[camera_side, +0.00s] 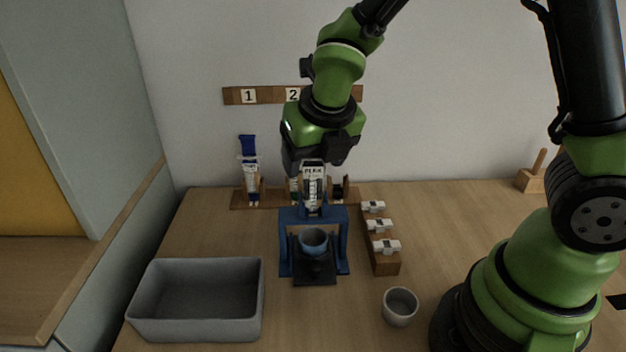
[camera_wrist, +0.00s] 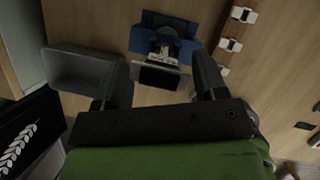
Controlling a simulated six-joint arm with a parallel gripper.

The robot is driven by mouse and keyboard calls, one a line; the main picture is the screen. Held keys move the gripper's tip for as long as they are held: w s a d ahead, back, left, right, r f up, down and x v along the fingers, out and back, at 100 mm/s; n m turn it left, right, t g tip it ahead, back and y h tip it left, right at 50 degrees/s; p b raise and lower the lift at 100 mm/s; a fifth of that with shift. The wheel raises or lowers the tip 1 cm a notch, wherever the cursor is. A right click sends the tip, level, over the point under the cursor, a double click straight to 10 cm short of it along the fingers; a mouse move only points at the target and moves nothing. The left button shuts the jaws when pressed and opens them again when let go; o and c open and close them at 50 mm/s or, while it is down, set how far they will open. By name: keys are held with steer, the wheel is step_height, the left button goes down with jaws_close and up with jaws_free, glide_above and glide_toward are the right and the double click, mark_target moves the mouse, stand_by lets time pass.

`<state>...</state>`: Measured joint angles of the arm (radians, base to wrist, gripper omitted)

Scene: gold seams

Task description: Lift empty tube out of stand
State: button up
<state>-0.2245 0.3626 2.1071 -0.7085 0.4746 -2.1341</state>
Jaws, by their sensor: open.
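A white tube with dark print (camera_side: 313,188) stands upright in the top of a blue stand (camera_side: 285,240). Whether it is empty cannot be told. My gripper (camera_side: 312,168) is directly over the tube's upper end, pointing down. In the wrist view my gripper (camera_wrist: 163,82) is open, its two dark fingers wide apart, and the blue stand (camera_wrist: 181,48) shows beyond them. No contact with the tube is visible. A blue cup (camera_side: 314,239) sits under the stand's arch on a black plate (camera_side: 315,275).
A grey bin (camera_side: 257,300) is at the front left. A small pale cup (camera_side: 400,307) is at the front right. A wooden block with white clips (camera_side: 385,262) stands right of the stand. Behind is a wooden rack (camera_side: 238,199) with another tube (camera_side: 250,180), under a numbered board (camera_side: 270,96).

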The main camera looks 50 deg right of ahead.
steer(key=shift+w+f, duration=0.1)
steer(key=shift+f, duration=0.3)
steer(key=shift+c, duration=0.4)
